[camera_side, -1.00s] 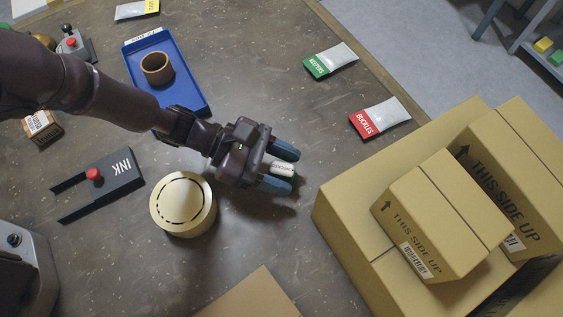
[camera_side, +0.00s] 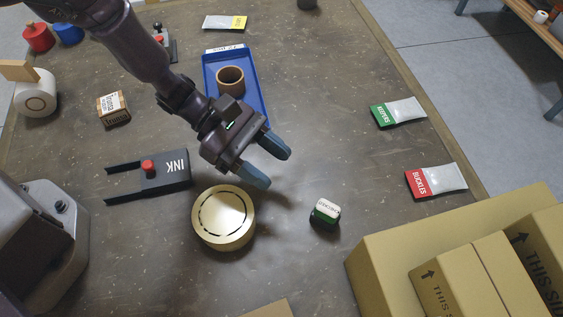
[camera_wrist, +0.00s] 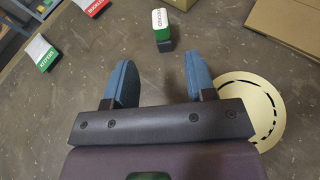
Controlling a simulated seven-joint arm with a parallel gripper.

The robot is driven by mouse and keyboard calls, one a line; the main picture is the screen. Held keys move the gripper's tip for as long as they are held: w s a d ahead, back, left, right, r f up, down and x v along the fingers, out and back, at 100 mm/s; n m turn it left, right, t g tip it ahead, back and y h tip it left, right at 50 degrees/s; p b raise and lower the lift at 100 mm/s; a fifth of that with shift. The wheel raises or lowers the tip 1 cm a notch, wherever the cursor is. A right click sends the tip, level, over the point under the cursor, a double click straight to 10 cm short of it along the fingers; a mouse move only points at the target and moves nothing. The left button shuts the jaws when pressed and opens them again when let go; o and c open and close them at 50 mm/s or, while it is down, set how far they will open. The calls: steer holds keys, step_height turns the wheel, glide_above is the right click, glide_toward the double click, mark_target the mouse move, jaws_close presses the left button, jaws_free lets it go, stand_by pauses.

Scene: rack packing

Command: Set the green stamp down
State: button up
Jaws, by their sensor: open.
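The green stamp (camera_side: 325,213) stands on the table between the round cream pad and the cardboard boxes. It has a white labelled top and a green and dark body. It also shows in the wrist view (camera_wrist: 162,28), beyond my fingertips and apart from them. My gripper (camera_side: 270,161) is open and empty, up and to the left of the stamp in the side view. Its two blue fingers show in the wrist view (camera_wrist: 159,78) with only bare table between them.
The round cream pad (camera_side: 224,218) lies below my gripper. The ink holder (camera_side: 165,170) is left of it. A blue tray (camera_side: 252,92) holds a brown cup (camera_side: 230,80). Green (camera_side: 399,112) and red (camera_side: 436,181) packets lie right. Boxes (camera_side: 375,265) fill the lower right.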

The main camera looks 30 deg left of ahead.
steer(key=shift+a+r, duration=0.1)
steer(key=shift+a, duration=0.05)
steer(key=w+a+r+n+t+y, duration=0.4)
steer(key=w+a+r+n+t, duration=0.4)
steer(key=w+r+n, duration=0.5)
steer(key=s+a+r+n+t+y, duration=0.1)
steer(key=a+r+n+y, duration=0.25)
steer(key=a+n, duration=0.35)
steer(key=s+a+r+n+t+y, duration=0.2)
steer(key=a+r+n, duration=0.3)
steer(key=n, duration=0.4)
steer(key=s+a+r+n+g+y, duration=0.2)
steer(key=s+a+r+n+y, duration=0.25)
steer(key=s+a+n, duration=0.65)
steer(key=s+n+g, duration=0.3)
steer(key=s+n, duration=0.8)
steer(key=n, duration=0.3)
steer(key=shift+s+d+r+h, duration=0.3)
steer(key=shift+d+r, duration=0.1)
steer(key=shift+r, duration=0.05)
